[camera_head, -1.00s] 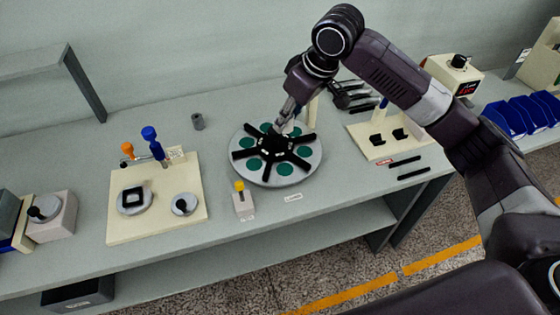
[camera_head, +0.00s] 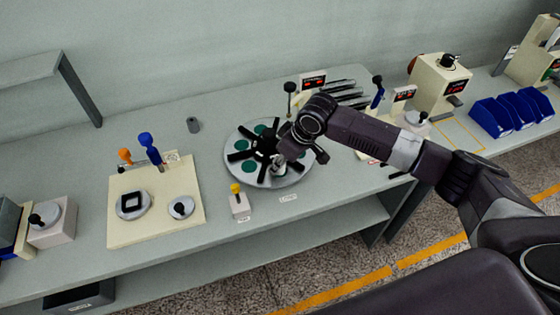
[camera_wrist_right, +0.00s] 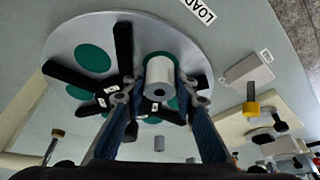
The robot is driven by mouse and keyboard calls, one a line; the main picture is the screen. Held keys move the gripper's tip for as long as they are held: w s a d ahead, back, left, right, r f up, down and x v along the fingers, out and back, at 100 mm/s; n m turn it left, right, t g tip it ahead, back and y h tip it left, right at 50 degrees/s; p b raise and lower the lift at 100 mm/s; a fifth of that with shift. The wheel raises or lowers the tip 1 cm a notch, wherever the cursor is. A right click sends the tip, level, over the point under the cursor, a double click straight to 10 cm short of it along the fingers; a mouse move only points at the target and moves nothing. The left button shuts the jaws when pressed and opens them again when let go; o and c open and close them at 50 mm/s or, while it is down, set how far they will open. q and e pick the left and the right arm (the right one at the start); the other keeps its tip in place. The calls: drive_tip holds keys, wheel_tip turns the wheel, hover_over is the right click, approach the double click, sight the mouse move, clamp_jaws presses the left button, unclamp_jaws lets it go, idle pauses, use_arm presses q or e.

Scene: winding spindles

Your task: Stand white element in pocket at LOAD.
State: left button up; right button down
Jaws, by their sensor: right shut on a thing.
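My right gripper (camera_wrist_right: 160,98) is shut on the white element (camera_wrist_right: 159,72), a short white cylinder with a dark hole in the end facing the wrist camera. Behind the element in that view is a green pocket (camera_wrist_right: 157,56) of the round grey dial (camera_wrist_right: 205,62), on the side by the LOAD label (camera_wrist_right: 200,9). I cannot tell whether the element touches the pocket. In the head view the right gripper (camera_head: 279,166) is low over the front right of the dial (camera_head: 235,173), behind the LOAD label (camera_head: 288,197). The wrist partly hides the element there. My left gripper is out of view.
Black spokes (camera_head: 240,155) separate the dial's green pockets, close beside the gripper. A small block with a yellow knob (camera_head: 237,200) stands at the front left. A cream board with levers (camera_head: 155,215) lies further left. A grey cylinder (camera_head: 193,125) stands behind.

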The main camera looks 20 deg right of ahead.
drive_tip(key=c, duration=1.8)
unclamp_jaws()
drive_tip(key=shift+f, duration=0.1)
drive_tip(key=shift+r, duration=0.35)
drive_tip(key=b+v, duration=0.2)
drive_tip(key=v, duration=0.9)
drive_tip(key=shift+s+d+r, duration=0.15)
drive_tip(key=shift+r, duration=0.1)
